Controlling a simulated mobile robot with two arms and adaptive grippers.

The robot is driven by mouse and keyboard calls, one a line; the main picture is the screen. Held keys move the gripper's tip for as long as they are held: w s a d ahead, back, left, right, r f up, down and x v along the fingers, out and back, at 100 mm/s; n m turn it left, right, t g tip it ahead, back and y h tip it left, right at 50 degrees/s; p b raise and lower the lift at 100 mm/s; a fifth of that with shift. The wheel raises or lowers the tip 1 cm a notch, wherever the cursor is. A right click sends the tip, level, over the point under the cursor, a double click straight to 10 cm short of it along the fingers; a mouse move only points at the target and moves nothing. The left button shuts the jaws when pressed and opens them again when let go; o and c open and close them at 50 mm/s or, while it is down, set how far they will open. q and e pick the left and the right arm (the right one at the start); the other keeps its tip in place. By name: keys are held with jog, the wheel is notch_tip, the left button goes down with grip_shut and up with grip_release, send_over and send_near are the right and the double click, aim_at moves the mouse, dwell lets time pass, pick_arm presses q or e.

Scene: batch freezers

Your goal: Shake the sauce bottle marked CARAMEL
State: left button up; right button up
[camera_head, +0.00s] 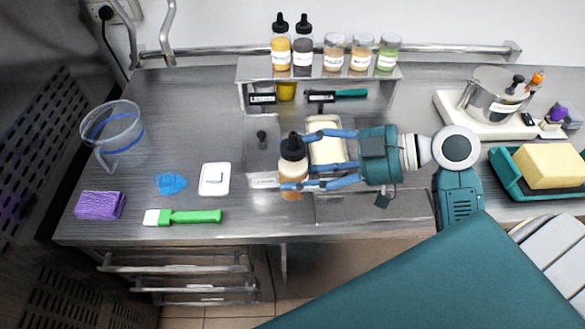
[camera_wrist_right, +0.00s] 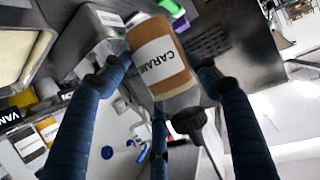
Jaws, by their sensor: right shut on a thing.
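The sauce bottle marked CARAMEL (camera_head: 293,167) has a brown filling and a black nozzle cap. My right gripper (camera_head: 291,163) is shut around its body, the blue fingers on either side, and the bottle stands upright near the front of the counter. In the right wrist view the bottle (camera_wrist_right: 160,60) lies between the two fingertips (camera_wrist_right: 163,68), with its label readable and its black nozzle towards the lower right. I cannot tell whether its base touches the surface below. My left gripper is not in view.
A yellow sauce bottle (camera_head: 281,45) and a dark one (camera_head: 303,45) stand on the shelf (camera_head: 320,72) beside several jars. A clear jug (camera_head: 113,130), a purple sponge (camera_head: 100,205), a green brush (camera_head: 190,217) and a white switch plate (camera_head: 214,179) occupy the left side. A pot (camera_head: 494,102) stands right.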

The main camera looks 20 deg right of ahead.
aim_at(297, 137)
notch_tip(297, 137, up, 8)
jog(key=shift+a+f, duration=0.15)
jog(key=f, duration=0.7)
jog(key=shift+w+d+f, duration=0.1)
jog(key=shift+d+f, duration=0.05)
jog(key=shift+d, duration=0.05)
notch_tip(297, 137, up, 8)
jog(key=shift+a+f, duration=0.15)
jog(key=shift+f, duration=0.05)
notch_tip(297, 137, down, 8)
jog(key=shift+r, duration=0.3)
